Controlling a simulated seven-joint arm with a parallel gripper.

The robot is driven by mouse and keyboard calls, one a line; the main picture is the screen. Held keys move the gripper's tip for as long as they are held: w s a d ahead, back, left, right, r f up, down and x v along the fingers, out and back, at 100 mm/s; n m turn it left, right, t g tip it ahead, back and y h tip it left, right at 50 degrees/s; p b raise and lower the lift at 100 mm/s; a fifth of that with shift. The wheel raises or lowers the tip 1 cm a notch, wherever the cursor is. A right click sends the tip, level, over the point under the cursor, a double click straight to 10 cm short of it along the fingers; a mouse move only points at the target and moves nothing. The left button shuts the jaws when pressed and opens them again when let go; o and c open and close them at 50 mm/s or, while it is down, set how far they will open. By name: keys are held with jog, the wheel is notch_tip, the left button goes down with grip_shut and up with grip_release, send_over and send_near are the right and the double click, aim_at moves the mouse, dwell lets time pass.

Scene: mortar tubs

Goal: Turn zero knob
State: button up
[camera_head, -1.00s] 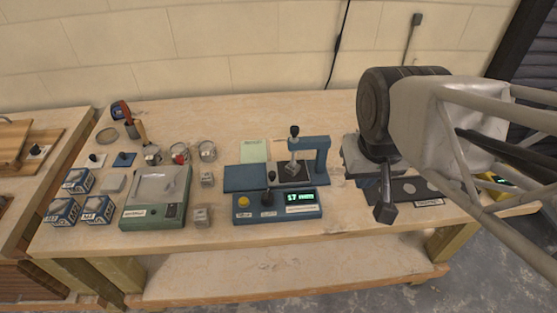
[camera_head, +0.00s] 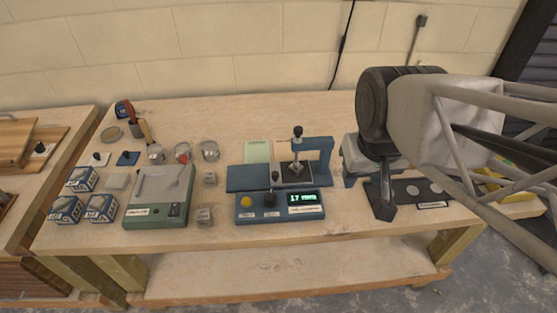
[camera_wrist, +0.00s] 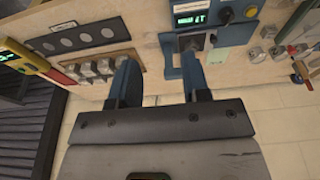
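A blue gauge with a green display reading about 17 mm (camera_head: 304,198) stands mid-bench. Its front panel carries a yellow button (camera_head: 246,202) and a black knob (camera_head: 274,178); the labels are too small to read, so I cannot tell which is the zero knob. A second black knob (camera_head: 298,131) tops the gauge's plunger. My gripper (camera_head: 383,200) is right of the gauge, above the bench and apart from it. In the wrist view its two blue fingers (camera_wrist: 158,78) are spread with nothing held, and the gauge panel (camera_wrist: 205,19) shows upside down at the top.
A dark plate with round holes (camera_head: 412,190) lies under and beside my gripper. Left of the gauge are a green scale (camera_head: 158,210), small glass jars (camera_head: 209,150) and blue boxes (camera_head: 66,209). The bench front strip is clear.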

jog(key=o, duration=0.4)
jog(key=w+a+f+n, duration=0.1)
jog(key=w+a+f, duration=0.1)
jog(key=w, duration=0.1)
jog(key=w+a+f+n+g, duration=0.1)
jog(key=w+a+f, duration=0.1)
jog(key=w+a, duration=0.1)
jog(key=w+a+f+n, duration=0.1)
jog(key=w+a+f, duration=0.1)
jog(key=w, duration=0.1)
jog(key=shift+a+f, duration=0.25)
jog(key=shift+f, duration=0.1)
jog(key=shift+c, duration=0.2)
jog(key=n+g, duration=0.2)
jog(key=n, duration=0.1)
send_over(270, 194)
notch_tip(270, 194, down, 8)
jog(key=shift+f, duration=0.2)
jog(key=shift+f, duration=3.9)
jog(key=c, duration=0.9)
